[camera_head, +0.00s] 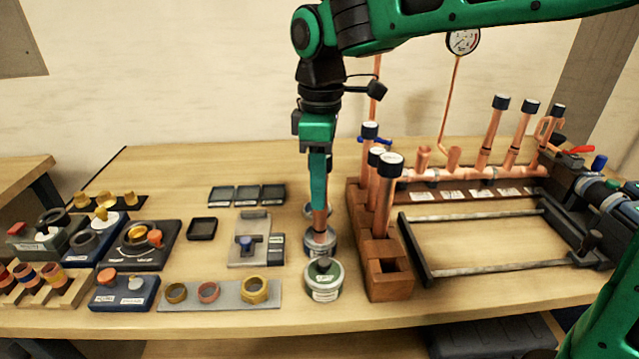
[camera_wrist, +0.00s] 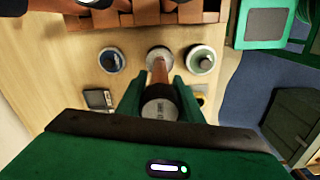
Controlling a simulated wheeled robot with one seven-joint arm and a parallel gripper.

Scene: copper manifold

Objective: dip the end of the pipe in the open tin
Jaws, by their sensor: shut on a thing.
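My gripper (camera_head: 318,200) points down and is shut on a copper pipe (camera_head: 320,219). In the wrist view, the pipe's dark cap with a pale round label (camera_wrist: 158,108) faces the camera between the fingers (camera_wrist: 159,98). The pipe's lower end is at the mouth of the middle tin (camera_head: 320,247), which also shows in the wrist view (camera_wrist: 160,52). I cannot tell how far the end is inside. A green-labelled tin with a dark knob on top (camera_head: 324,287) stands in front. A third tin (camera_head: 310,209) stands behind, partly hidden by my gripper.
A wooden rack (camera_head: 388,285) with several capped copper pipes stands close on the right. Beyond it are a metal-railed frame (camera_head: 490,268) and the copper manifold (camera_head: 455,173). A grey fixture (camera_head: 250,225) and a plate of rings (camera_head: 225,296) lie left of the tins.

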